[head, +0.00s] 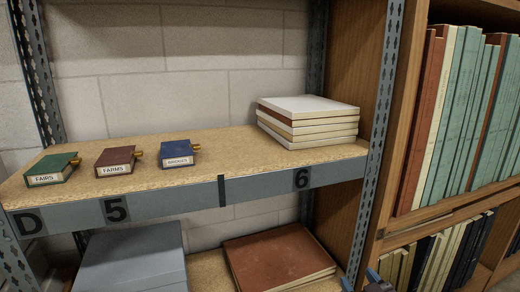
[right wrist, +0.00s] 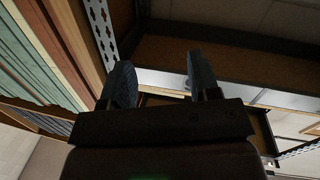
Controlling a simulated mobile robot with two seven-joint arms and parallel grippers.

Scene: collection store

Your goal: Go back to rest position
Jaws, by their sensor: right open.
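My right gripper (head: 360,279) shows only at the bottom edge of the head view, low in front of the shelf unit and right of the brown book below. In the right wrist view, its two fingers (right wrist: 160,65) stand apart with nothing between them. My left gripper is in neither view. Three small boxes stand on the shelf board: a green one labelled FAIRS (head: 52,169), a dark red one labelled FARMS (head: 118,161) and a blue one (head: 178,154) with a label too small to read surely. Each has a brass-coloured piece at its right side.
A stack of pale books (head: 308,120) lies at the right of the shelf (head: 240,150). Below are a grey box (head: 130,262) and a brown book (head: 280,258). A metal upright (head: 378,140) and a wooden bookcase (head: 402,120) full of books stand at right, near my right gripper.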

